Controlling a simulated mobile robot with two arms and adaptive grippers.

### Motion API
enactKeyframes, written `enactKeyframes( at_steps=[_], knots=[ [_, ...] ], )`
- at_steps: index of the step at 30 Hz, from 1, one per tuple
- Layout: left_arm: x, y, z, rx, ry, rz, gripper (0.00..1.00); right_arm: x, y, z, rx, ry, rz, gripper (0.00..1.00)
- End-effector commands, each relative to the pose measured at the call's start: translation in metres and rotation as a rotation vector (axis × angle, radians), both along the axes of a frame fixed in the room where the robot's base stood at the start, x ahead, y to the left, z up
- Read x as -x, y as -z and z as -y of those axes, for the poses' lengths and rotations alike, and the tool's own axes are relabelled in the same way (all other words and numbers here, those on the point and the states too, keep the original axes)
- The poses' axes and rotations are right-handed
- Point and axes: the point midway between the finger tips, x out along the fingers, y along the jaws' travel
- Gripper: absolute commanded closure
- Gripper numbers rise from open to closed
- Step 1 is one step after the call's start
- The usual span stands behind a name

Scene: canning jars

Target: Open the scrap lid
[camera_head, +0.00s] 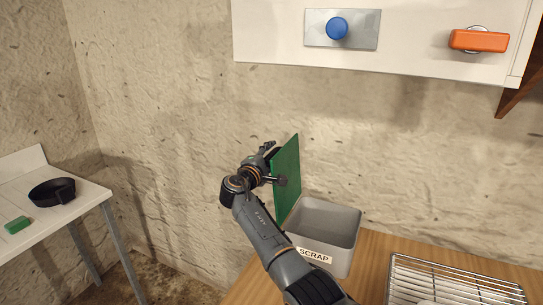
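The scrap bin (349,244) is a grey open-topped box labelled SCRAP, standing on the wooden counter. Its green lid (289,178) stands upright along the bin's left edge, and the bin's inside shows. My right gripper (275,163) is at the left, outer face of the lid, with its fingers spread apart. The fingertips are close to the lid; I cannot tell whether they touch it. The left gripper is not in view.
A wire rack (450,283) lies on the wooden counter (378,260) right of the bin. A white panel (410,35) with a blue knob (337,28) and an orange handle (478,40) hangs above. A side table (75,208) at left holds a black pan (52,192) and green block (17,225).

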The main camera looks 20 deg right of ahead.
Motion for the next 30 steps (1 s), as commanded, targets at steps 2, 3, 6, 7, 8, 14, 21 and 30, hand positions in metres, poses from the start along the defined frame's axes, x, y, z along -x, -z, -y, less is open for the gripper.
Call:
enactKeyframes(
  at_steps=[2, 3, 6, 7, 8, 14, 21, 30],
  knots=[
    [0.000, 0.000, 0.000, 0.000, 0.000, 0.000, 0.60, 0.000, 0.001, 0.000, -0.001, 0.000, -0.001, 0.57],
    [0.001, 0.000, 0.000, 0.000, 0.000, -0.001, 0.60, 0.000, 0.001, 0.000, -0.001, 0.001, -0.001, 0.57],
    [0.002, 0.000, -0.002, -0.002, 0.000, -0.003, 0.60, 0.001, 0.001, -0.002, -0.002, 0.000, -0.001, 0.57],
    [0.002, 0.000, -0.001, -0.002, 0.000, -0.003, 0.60, 0.002, 0.002, -0.003, -0.001, -0.001, -0.001, 0.57],
    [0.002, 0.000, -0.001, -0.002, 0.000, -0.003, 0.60, 0.003, 0.002, -0.005, -0.001, -0.002, -0.002, 0.57],
    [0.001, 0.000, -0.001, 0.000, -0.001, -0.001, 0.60, 0.020, 0.003, -0.025, -0.004, -0.003, 0.000, 0.57],
    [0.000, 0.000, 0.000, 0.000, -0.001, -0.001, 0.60, 0.053, 0.002, -0.063, -0.002, -0.003, 0.000, 0.57],
    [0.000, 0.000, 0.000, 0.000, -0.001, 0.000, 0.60, 0.076, 0.002, -0.089, -0.001, 0.001, -0.001, 0.57]
  ],
)
